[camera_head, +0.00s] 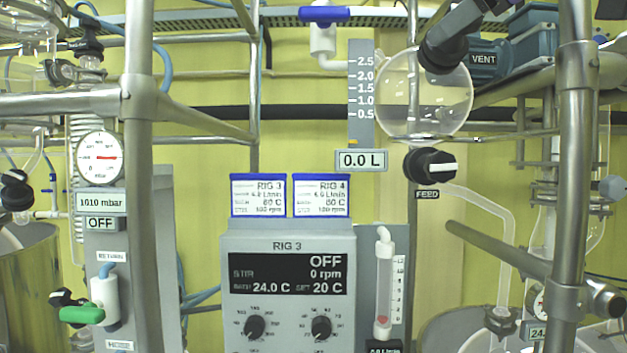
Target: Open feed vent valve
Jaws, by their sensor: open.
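A round clear glass feed vessel (400,100) hangs at the upper right, beside a grey level scale. The setting of this fitting cannot be read. Below the vessel is the black FEED knob (418,170), its white handle lying level and pointing right.
The Rig 3 control box (290,270) stands below at the centre and reads OFF. A metal post (570,180) rises at the right, with a slanted rail (505,255) joining it. A blue-handled valve (325,14) is at the top. The volume display (362,160) reads 0.0 L.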

